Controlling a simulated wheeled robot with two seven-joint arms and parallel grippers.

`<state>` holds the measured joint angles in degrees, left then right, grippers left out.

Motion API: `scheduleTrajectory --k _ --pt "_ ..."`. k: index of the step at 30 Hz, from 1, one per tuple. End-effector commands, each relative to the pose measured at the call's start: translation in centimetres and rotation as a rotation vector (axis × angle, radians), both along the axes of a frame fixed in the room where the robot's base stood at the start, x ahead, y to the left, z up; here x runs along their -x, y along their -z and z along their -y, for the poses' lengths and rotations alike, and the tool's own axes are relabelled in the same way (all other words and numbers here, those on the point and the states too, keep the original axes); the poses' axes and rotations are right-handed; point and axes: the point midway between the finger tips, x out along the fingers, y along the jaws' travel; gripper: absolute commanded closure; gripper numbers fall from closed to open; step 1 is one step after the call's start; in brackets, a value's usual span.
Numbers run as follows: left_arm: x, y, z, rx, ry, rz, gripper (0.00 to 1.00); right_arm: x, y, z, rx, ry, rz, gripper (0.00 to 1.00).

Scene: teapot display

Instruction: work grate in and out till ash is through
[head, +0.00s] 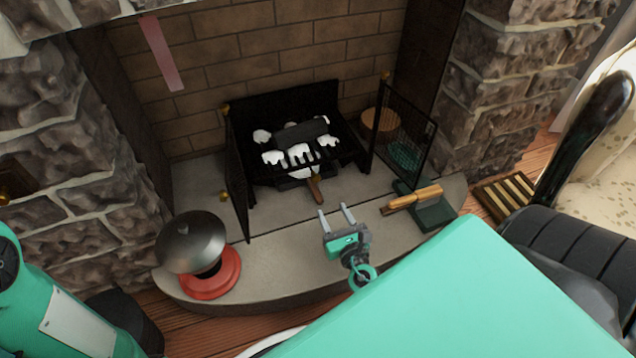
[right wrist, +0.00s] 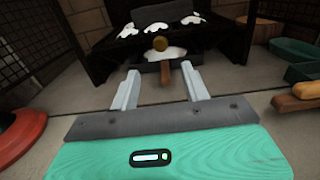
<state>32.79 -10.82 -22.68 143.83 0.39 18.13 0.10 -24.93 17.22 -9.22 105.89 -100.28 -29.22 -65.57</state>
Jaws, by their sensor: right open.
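The black fire grate (head: 300,150) stands in the brick fireplace, with white ash and a dark log on its bars. White ash (right wrist: 178,54) also lies below the bars in the right wrist view. A wooden handle (head: 315,189) sticks out from the front under the grate; it shows in the right wrist view (right wrist: 167,74) just beyond my fingertips. My right gripper (head: 336,213) is open and empty above the hearth, in front of the handle and apart from it. Its two fingers (right wrist: 158,78) point at the handle. My left gripper is out of view.
Black mesh screen doors stand open on the left (head: 238,172) and right (head: 404,128). A grey domed lid (head: 191,242) over a red base (head: 212,277) stands at left. A wooden-handled tool (head: 413,198) lies on a dark green tray (head: 437,216) at right. The hearth (head: 275,225) between is clear.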

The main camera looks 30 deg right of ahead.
Motion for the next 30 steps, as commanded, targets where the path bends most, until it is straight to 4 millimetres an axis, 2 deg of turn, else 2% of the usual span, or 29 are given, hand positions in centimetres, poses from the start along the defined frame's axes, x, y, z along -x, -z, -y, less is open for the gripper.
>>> scheduleTrajectory --k 9,16,22,30 --pt "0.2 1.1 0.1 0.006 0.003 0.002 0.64 -6.1 0.1 1.5 -0.005 0.003 0.005 0.53" --pt "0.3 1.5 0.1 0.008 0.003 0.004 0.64 -9.9 0.0 2.4 -0.005 0.001 0.003 0.53" --pt "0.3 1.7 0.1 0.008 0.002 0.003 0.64 -11.7 0.0 2.8 -0.005 0.002 0.001 0.53" --pt "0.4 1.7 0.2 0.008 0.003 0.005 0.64 -12.1 -0.1 2.9 -0.006 0.001 0.001 0.53"
